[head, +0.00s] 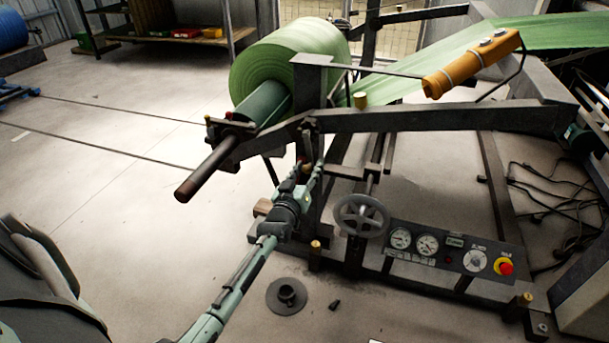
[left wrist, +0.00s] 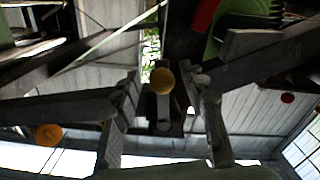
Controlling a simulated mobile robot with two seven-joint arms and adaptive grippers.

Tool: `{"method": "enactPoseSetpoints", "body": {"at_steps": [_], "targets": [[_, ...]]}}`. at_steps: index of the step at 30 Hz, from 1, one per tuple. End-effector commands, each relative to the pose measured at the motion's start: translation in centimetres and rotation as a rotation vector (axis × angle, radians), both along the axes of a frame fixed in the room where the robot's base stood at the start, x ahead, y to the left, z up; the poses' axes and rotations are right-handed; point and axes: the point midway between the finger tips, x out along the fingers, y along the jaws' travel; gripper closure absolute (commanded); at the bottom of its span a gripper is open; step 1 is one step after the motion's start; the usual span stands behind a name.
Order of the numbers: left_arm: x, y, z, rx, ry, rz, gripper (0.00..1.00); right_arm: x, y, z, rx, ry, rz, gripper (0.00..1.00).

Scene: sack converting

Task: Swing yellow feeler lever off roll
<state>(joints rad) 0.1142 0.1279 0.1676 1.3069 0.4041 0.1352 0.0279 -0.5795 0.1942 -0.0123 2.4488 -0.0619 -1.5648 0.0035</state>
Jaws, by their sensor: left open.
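The green roll (head: 285,65) sits on its shaft at the top of the dark machine frame. A yellow knob (head: 360,99) shows beside the roll in the head view; I cannot tell whether it belongs to the feeler lever. My left gripper (head: 314,172) points up at the frame below the roll. In the left wrist view its two fingers (left wrist: 168,88) are apart, with a round yellow knob (left wrist: 163,82) on a dark bar lined up between them. I cannot tell whether they touch it. The lever's contact with the roll is not clear. My right gripper is not in view.
A grey handwheel (head: 362,216) and a gauge panel (head: 440,246) with a red stop button (head: 505,268) stand right of my left arm. A yellow-orange pendant box (head: 472,64) hangs above the frame. Cables lie at the right. The left floor is mostly clear.

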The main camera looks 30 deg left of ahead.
Motion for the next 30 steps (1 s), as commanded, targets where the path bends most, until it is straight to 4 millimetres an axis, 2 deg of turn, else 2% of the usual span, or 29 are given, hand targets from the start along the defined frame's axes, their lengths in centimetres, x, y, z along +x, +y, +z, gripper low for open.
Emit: {"method": "enactPoseSetpoints", "body": {"at_steps": [5, 12, 18, 22, 30], "targets": [[-2.5, -0.6, -0.2, -0.002, 0.003, 0.000, 0.58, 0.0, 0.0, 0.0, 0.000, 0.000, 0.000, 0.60], [-7.6, -1.9, -0.1, -0.001, 0.003, 0.000, 0.58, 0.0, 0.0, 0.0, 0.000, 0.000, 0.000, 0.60], [-10.5, -2.6, -0.1, -0.002, 0.001, -0.001, 0.58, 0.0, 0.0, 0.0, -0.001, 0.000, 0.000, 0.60], [-11.3, -2.8, -0.1, -0.002, 0.001, -0.001, 0.58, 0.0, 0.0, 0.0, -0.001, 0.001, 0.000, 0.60], [-11.5, -2.8, 0.0, -0.001, 0.001, 0.000, 0.58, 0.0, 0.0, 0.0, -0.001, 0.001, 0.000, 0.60]]}}
